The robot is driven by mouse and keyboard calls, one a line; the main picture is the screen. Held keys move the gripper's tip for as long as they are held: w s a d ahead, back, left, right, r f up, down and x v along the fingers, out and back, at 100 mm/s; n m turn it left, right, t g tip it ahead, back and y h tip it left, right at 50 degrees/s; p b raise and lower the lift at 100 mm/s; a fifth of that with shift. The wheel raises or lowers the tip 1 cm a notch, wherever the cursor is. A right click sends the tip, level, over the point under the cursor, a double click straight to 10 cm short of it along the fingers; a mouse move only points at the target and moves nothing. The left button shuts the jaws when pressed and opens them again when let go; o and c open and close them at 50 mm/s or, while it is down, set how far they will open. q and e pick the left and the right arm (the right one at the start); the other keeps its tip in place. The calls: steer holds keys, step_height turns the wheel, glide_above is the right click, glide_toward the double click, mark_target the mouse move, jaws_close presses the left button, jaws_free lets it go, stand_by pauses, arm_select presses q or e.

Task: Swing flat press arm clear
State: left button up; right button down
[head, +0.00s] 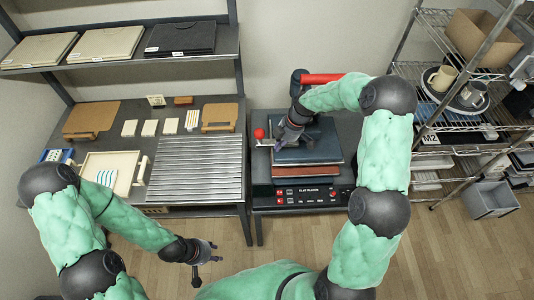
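The flat press (314,196) stands right of the ribbed bench, with a labelled front panel and red buttons. Its dark blue upper plate (318,152) lies over a reddish-brown block (300,186). A red bar (320,78) and a dark post show behind the plate. A red ball knob (259,133) stands by a pale bar at the plate's left side. My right gripper (270,144) is over the plate's left edge, close beside the knob; its fingers are too small to tell grip or contact. My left gripper (217,252) is open and empty over the floor.
The left bench holds a ribbed metal rack (197,168), a cream tray (108,171), brown boards and small tiles. A shelf (130,63) with flat boards is above it. A wire rack (450,105) with mugs and a grey bin (490,199) stand at right. Open floor lies in front.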

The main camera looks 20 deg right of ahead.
steer(key=x, duration=1)
